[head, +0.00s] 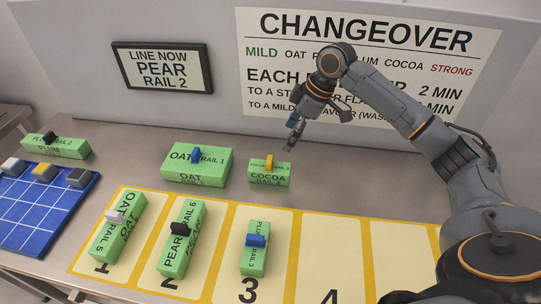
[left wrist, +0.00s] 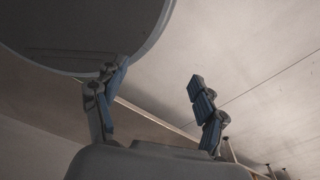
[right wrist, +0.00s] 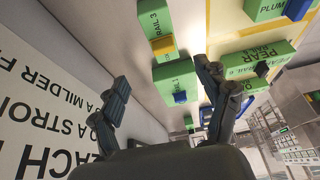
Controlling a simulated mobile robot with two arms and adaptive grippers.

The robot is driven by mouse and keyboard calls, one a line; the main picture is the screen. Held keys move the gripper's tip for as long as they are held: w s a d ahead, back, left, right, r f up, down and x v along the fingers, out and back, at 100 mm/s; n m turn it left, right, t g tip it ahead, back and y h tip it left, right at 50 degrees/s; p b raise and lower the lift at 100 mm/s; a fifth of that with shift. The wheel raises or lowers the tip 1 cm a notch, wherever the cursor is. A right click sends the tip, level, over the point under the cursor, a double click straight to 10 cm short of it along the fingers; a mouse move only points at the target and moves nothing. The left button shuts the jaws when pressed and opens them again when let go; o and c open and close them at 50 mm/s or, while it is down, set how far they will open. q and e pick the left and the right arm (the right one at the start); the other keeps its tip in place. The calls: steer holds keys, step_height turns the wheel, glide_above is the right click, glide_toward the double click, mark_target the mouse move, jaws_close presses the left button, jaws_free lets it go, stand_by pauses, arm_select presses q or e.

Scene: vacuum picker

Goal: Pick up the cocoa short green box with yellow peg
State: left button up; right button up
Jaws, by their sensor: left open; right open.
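The short green COCOA box (head: 257,180) lies on the grey table behind the yellow-bordered slots, with a yellow peg (head: 269,163) on top. In the right wrist view a green box (right wrist: 154,22) with a yellow peg (right wrist: 163,46) shows above the fingers, apart from them. My right gripper (head: 318,132) is open and empty, above and behind the cocoa box near the wall. Its spread fingers also show in the right wrist view (right wrist: 161,75). My left gripper (left wrist: 152,74) is open and empty, away from the table, and is not in the head view.
A longer green OAT box (head: 180,178) with a blue peg lies left of the cocoa box. Several pegged green boxes stand in the numbered slots, including PEAR (head: 176,254). A PLUM box (head: 52,148) and a blue tray (head: 35,212) are at the left. Slot 4 (head: 318,250) is empty.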

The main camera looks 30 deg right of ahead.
mark_target(272, 160)
steer(key=p+x, duration=0.1)
steer(key=x, duration=0.6)
steer(key=shift+a+f, duration=0.15)
steer(key=shift+f, duration=0.2)
steer(key=shift+w+a+f+p, duration=0.1)
steer(key=shift+a+f+p, duration=0.05)
steer(key=shift+f+p, duration=0.3)
steer(key=p+x, duration=0.1)
steer(key=x, duration=0.3)
steer(key=shift+a+f, duration=0.15)
steer(key=shift+a, duration=0.05)
steer(key=shift+f, duration=0.2)
arm_select(q)
steer(key=r, duration=0.1)
steer(key=s+r, duration=0.1)
steer(key=r, duration=0.1)
steer(key=shift+a+r, duration=0.15)
steer(key=shift+a, duration=0.05)
arm_select(e)
steer(key=c, duration=1.3)
